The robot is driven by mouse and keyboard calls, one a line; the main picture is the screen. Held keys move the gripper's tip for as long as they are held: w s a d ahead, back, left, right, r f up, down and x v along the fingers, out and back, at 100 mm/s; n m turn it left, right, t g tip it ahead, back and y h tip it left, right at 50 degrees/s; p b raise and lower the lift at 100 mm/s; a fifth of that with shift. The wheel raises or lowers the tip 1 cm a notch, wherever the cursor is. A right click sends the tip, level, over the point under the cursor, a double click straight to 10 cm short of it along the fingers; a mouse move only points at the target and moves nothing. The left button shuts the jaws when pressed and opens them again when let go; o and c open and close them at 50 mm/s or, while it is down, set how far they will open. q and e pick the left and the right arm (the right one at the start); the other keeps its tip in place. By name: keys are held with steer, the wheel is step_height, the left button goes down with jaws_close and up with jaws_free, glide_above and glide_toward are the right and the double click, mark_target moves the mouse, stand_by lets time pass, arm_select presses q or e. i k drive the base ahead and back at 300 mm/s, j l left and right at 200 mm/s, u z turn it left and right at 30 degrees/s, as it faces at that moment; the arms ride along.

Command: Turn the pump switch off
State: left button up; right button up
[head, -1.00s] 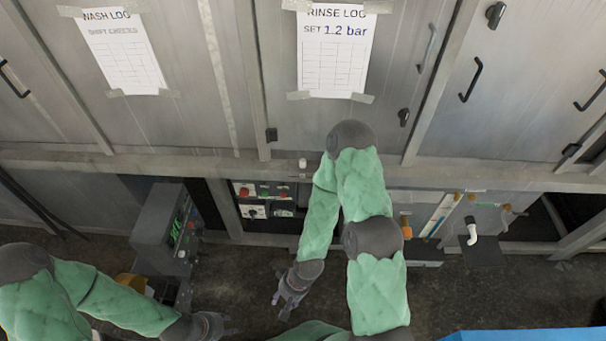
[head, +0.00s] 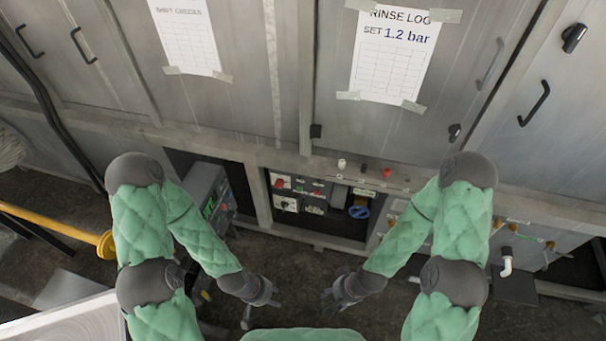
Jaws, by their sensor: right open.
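A control panel (head: 297,192) with red and green buttons sits in the recess under the ledge, in the middle of the head view. A white plate with a dark knob (head: 287,205) is at its lower left; the labels are too small to read, so I cannot tell which control is the pump switch. My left gripper (head: 261,309) is open and empty, in front of and below the panel. My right gripper (head: 327,302) is open and empty, below and to the right of the panel. Neither touches a control.
A grey box with a green display (head: 208,205) stands left of the panel, close to my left forearm. A blue valve handle (head: 358,212) is right of the panel. Small knobs (head: 363,168) line the ledge above. A yellow pole (head: 60,221) is at left.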

mark_target(279, 183)
steer(key=i+l+u, duration=0.15)
steer(key=u, duration=0.25)
steer(key=i+l+u, duration=0.3)
steer(key=u, duration=0.15)
steer(key=i+l+u, duration=0.15)
steer(key=l+u, duration=0.25)
steer(key=j, duration=0.1)
